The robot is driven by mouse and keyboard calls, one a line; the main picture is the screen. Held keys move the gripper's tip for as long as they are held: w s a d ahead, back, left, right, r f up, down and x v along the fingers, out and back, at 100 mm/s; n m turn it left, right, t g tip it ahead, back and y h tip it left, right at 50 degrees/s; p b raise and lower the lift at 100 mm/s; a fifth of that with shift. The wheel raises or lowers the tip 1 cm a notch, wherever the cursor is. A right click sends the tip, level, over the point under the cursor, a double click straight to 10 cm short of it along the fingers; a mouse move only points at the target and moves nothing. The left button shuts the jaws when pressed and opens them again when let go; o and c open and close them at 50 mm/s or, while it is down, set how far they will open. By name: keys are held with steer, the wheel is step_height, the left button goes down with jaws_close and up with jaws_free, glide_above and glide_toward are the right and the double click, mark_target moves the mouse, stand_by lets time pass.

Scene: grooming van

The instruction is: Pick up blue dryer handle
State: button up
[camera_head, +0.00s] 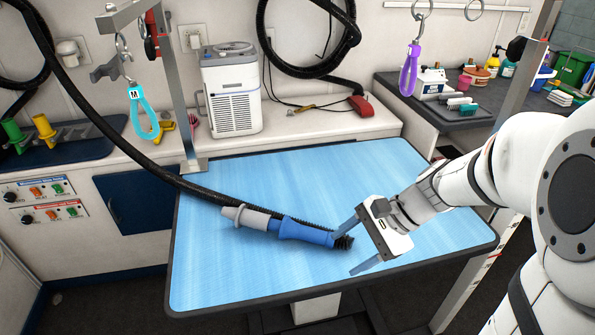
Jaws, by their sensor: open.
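The blue dryer handle (303,232) lies on the light blue grooming table (240,283). It has a grey collar (246,217) at its left end and a black ribbed nozzle (344,242) at its right end. My gripper (350,247) comes from the right, low over the table. Its two blue fingers are spread apart, one on the far side and one on the near side of the handle's right end. Whether the fingers touch the handle or the table cannot be told. Nothing is held.
A black hose (120,133) runs from upper left to the handle. A metal post (177,95) stands at the table's back left. A purple loop (408,70) and a cyan loop (143,112) hang above. A white machine (231,88) stands on the back counter. The table's front left is clear.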

mark_target(318, 232)
steer(key=w+f+m+t+y+b, duration=0.1)
steer(key=w+f+m, duration=0.1)
steer(key=w+m, duration=0.1)
steer(key=w+f+m+t+y+b, duration=0.1)
steer(key=w+f+m+y+b, duration=0.1)
steer(key=w+m, duration=0.1)
steer(key=w+f+m+t+y+b, duration=0.1)
steer(key=w+f+m+y, duration=0.1)
steer(key=w+f+m, duration=0.1)
steer(key=shift+w+a+f+b, duration=0.1)
steer(key=shift+w+a+b, duration=0.25)
steer(key=shift+w, duration=0.4)
steer(key=shift+w+a+f, duration=0.15)
steer(key=shift+w+a, duration=0.05)
steer(key=shift+a, duration=0.05)
steer(key=b+x, duration=0.1)
steer(key=x, duration=0.6)
steer(key=shift+w+d+f, duration=0.1)
steer(key=shift+w+f, duration=0.05)
steer(key=c, duration=1.2)
